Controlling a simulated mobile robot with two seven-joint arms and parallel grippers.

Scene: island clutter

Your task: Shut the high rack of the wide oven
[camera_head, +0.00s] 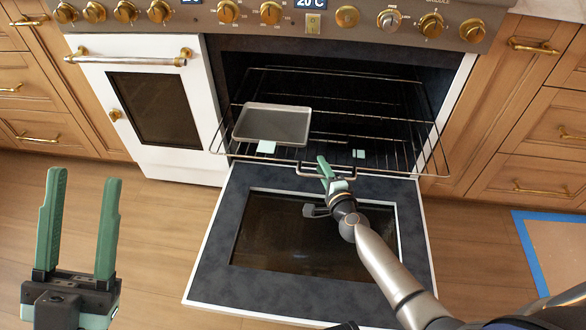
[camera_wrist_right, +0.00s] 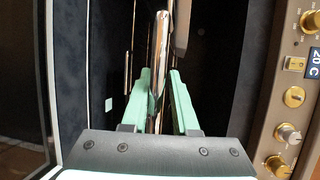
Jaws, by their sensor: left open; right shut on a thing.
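The wide oven (camera_head: 232,60) has its dark door (camera_head: 210,262) folded down and open. A wire rack (camera_head: 432,160) is slid out past the oven opening, over the inner edge of the door. My right gripper (camera_head: 328,170) is at the middle of the rack's front edge, shut on its front bar. In the right wrist view the shiny metal bar (camera_wrist_right: 161,50) stands between the green fingers of my right gripper (camera_wrist_right: 160,78). My left gripper (camera_head: 84,176) is open and empty at the lower left, apart from the oven.
A grey baking tray (camera_head: 272,124) lies on the rack's left part. A narrow white oven door (camera_head: 195,100) to the left is shut. Wooden drawers (camera_head: 535,180) stand on the right. Blue-edged matting (camera_head: 530,245) lies on the floor. Floor left of the open door is clear.

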